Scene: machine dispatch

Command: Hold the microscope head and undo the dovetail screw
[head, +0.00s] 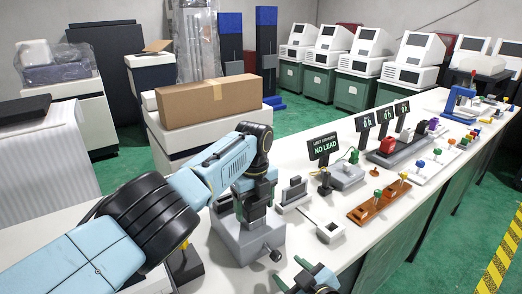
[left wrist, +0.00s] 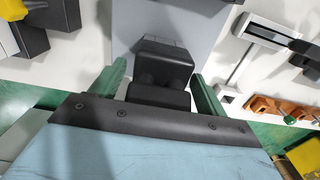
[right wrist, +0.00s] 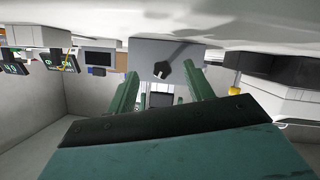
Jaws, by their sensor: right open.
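The microscope stands on the white bench, with a grey base (head: 240,240) and a black head (head: 253,205). My left gripper (head: 258,193) is at the head; in the left wrist view its green fingers stand open on both sides of the black head (left wrist: 165,68). I cannot tell whether either finger touches it. The dark screw knob (head: 276,255) sticks out of the base's right side; it also shows in the right wrist view (right wrist: 161,70). My right gripper (head: 303,274) is open and empty, near the knob and apart from it, with the knob ahead between its fingers.
A "NO LEAD" sign (head: 323,146) and a grey fixture (head: 293,194) stand right of the microscope. An orange-brown rack (head: 378,203) and small coloured parts line the bench. A cardboard box (head: 208,102) sits behind. The bench's front edge is close to my right gripper.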

